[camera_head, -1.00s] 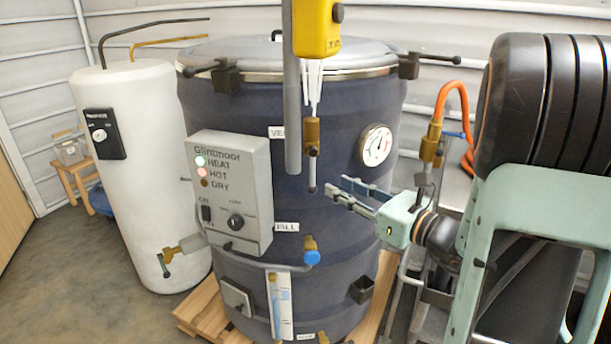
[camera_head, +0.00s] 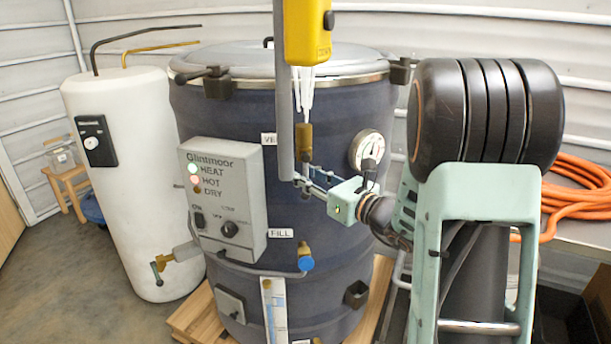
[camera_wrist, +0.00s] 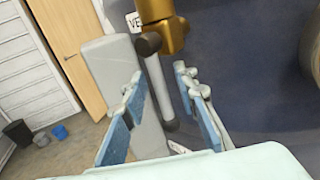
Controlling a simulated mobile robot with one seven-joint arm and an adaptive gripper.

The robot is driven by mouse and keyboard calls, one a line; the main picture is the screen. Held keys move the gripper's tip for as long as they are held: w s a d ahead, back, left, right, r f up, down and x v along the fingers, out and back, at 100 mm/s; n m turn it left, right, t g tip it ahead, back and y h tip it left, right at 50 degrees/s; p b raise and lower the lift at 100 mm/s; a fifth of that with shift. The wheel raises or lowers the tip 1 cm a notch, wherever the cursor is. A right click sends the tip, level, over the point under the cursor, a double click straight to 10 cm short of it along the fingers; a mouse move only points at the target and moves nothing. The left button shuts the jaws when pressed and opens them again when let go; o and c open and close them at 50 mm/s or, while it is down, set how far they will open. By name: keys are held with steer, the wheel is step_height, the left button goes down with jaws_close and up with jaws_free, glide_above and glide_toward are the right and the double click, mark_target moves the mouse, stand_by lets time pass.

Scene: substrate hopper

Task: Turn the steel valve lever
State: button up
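The steel valve lever (camera_wrist: 158,95) hangs down from a brass valve (camera_wrist: 156,12) on the dark drum, beside the "VE…" label. It is a grey rod with a dark end. In the head view the brass valve (camera_head: 304,137) shows, but the lever is mostly hidden behind my fingers. My gripper (camera_head: 306,181) is at the lever, just below the brass valve. In the wrist view my gripper (camera_wrist: 158,76) is open, with one blue-grey finger on each side of the lever and gaps visible. Contact cannot be told.
The grey control box (camera_head: 223,200) stands out left of my gripper. A grey pipe (camera_head: 284,100) and yellow device (camera_head: 308,32) hang just above. The gauge (camera_head: 367,150) is close on the right. A blue-handled valve (camera_head: 306,262) sits below. A white tank (camera_head: 125,190) stands left.

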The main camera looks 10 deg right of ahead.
jaws_close()
